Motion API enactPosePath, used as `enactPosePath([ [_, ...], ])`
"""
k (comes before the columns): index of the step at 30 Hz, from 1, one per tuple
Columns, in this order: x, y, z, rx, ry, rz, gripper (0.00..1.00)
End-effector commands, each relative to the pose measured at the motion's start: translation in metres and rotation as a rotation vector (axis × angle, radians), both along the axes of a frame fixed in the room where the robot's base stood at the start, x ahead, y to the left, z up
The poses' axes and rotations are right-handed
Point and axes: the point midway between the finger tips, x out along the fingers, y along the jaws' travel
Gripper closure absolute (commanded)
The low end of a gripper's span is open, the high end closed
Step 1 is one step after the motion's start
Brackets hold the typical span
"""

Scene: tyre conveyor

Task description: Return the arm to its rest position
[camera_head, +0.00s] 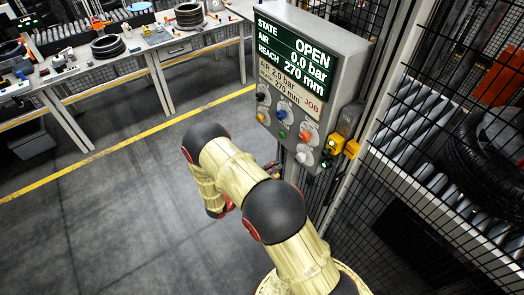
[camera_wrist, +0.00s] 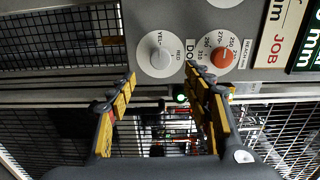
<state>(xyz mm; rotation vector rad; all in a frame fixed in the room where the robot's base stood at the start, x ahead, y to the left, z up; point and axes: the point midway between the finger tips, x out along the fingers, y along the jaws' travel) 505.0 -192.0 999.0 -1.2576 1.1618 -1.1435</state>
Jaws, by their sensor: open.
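My arm (camera_head: 235,175), pale yellow with black joints, reaches up from the bottom of the head view and bends in front of the control panel (camera_head: 315,50). My gripper (camera_wrist: 160,76) shows in the wrist view with its two yellow-padded fingers spread apart and nothing between them. The fingertips are close to the panel's lower edge, beside a white knob (camera_wrist: 161,54) and an orange-red knob (camera_wrist: 222,57). I cannot tell if they touch the panel. In the head view the gripper is mostly hidden behind my arm.
The panel's screen (camera_head: 293,55) reads OPEN, 0.0 bar, 270 mm; a JOB label (camera_head: 290,92) below reads 2.0 bar, 270 mm. Mesh fencing (camera_head: 420,150) and a tyre (camera_head: 490,150) on rollers are at right. Workbenches (camera_head: 130,50) stand at the back left.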

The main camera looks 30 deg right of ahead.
Motion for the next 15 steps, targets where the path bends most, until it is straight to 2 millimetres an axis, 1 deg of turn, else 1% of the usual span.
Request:
enactPosePath([
  [7,0.0,0.0,0.0,0.001,-0.017,0.0,0.5],
  [11,-0.001,0.0,-0.006,0.031,-0.125,-0.005,0.5],
  [13,-0.011,-0.001,-0.014,0.064,-0.215,-0.042,0.5],
  [14,-0.019,-0.001,-0.018,0.077,-0.252,-0.065,0.5],
  [15,-0.032,-0.002,-0.024,0.094,-0.3,-0.101,0.5],
])
